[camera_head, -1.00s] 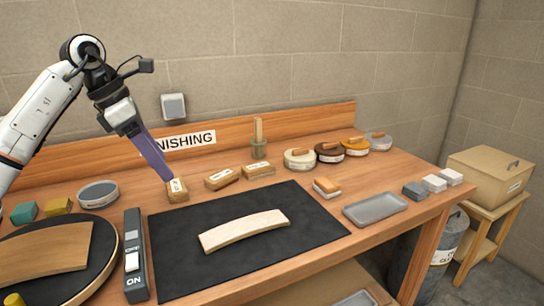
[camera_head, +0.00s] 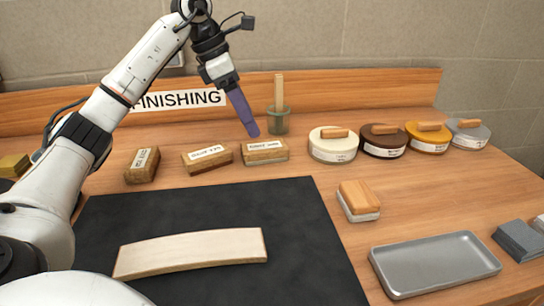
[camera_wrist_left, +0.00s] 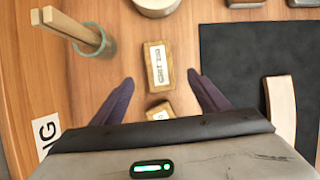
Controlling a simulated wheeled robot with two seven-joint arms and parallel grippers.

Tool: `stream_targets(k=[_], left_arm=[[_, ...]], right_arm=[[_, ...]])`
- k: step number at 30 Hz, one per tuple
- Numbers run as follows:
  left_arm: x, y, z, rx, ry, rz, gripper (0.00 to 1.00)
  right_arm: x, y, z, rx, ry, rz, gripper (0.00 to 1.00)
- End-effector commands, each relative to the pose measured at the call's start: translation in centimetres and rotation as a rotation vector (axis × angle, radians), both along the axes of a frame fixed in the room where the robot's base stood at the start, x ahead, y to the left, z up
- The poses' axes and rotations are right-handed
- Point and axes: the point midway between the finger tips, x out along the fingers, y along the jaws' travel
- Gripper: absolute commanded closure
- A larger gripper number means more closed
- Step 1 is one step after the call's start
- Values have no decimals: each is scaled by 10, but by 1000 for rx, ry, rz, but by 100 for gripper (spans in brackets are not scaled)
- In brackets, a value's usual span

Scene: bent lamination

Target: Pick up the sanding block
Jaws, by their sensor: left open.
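Three labelled wooden sanding blocks stand in a row behind the black mat: the left one (camera_head: 143,166), the middle one (camera_head: 207,159) and the right one (camera_head: 265,151). My left gripper (camera_head: 254,133) is open and empty, pointing down just above and behind the right block. In the left wrist view, the right block (camera_wrist_left: 158,68) shows between the spread fingertips (camera_wrist_left: 162,80), its label starting with "GRIT". The middle block (camera_wrist_left: 160,111) is partly hidden by the gripper body. I cannot tell the exact height above the block. My right gripper is not in view.
A jar (camera_head: 278,121) with a wooden stick stands close behind the right block. Several lidded tins (camera_head: 332,148) line the back right. A pale curved piece (camera_head: 192,253) lies on the mat (camera_head: 300,215). A wood-topped pad (camera_head: 359,199) and grey tray (camera_head: 435,264) sit right.

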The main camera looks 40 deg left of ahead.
Motion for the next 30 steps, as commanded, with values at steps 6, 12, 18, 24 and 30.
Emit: stream_targets(k=[6, 12, 18, 24, 30], left_arm=[[10, -7, -30, 0, 1, 0, 31], [15, -10, -45, 0, 1, 0, 31], [23, -15, -74, -1, 2, -2, 31], [28, -18, -84, -1, -1, 0, 31], [28, -18, -84, -1, -1, 0, 36]], right_arm=[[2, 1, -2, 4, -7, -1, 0], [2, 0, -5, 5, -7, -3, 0], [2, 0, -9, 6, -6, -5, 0], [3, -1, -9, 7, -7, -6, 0], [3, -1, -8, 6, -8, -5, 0]])
